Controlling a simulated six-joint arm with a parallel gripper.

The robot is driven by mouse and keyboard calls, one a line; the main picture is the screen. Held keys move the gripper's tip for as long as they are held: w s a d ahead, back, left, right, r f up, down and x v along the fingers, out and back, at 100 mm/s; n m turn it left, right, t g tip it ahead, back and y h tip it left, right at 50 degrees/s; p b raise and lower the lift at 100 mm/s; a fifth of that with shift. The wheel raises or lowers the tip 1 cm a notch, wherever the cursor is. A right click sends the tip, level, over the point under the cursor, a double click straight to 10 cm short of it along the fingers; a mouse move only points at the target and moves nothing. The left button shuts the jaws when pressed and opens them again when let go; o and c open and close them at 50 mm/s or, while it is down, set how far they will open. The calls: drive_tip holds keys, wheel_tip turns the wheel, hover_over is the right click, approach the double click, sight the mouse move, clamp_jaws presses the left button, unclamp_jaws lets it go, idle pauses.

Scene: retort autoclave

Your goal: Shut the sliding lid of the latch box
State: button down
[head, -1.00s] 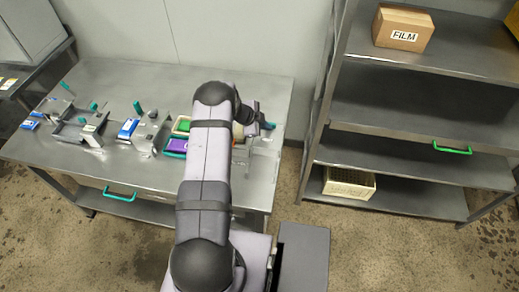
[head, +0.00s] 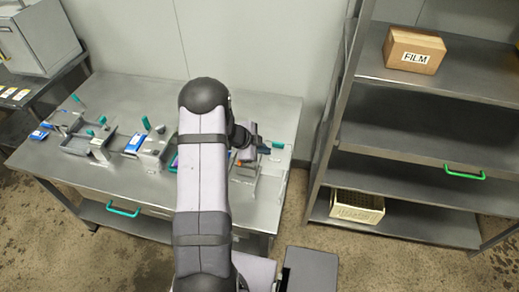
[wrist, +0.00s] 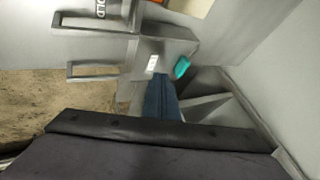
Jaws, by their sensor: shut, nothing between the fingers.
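In the wrist view, my gripper (wrist: 160,83) points its closed blue-grey fingers at a grey metal box (wrist: 160,52) with a white label and a teal knob (wrist: 181,67). This may be the latch box; I cannot tell its lid's position or whether the fingertips touch it. In the head view my gripper (head: 264,150) is over the right end of the table, partly hidden by my arm. Grey fixtures stand below it there. Another grey box with a teal knob (head: 152,148) stands left of my arm.
The steel table (head: 140,92) also bears a grey fixture (head: 75,145) with teal pegs at the left. In the wrist view, grey loop brackets (wrist: 97,70) stick out left of the box. A steel shelf (head: 430,75) with a FILM carton (head: 413,48) stands at the right.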

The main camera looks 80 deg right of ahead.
drive_tip(key=shift+v, duration=2)
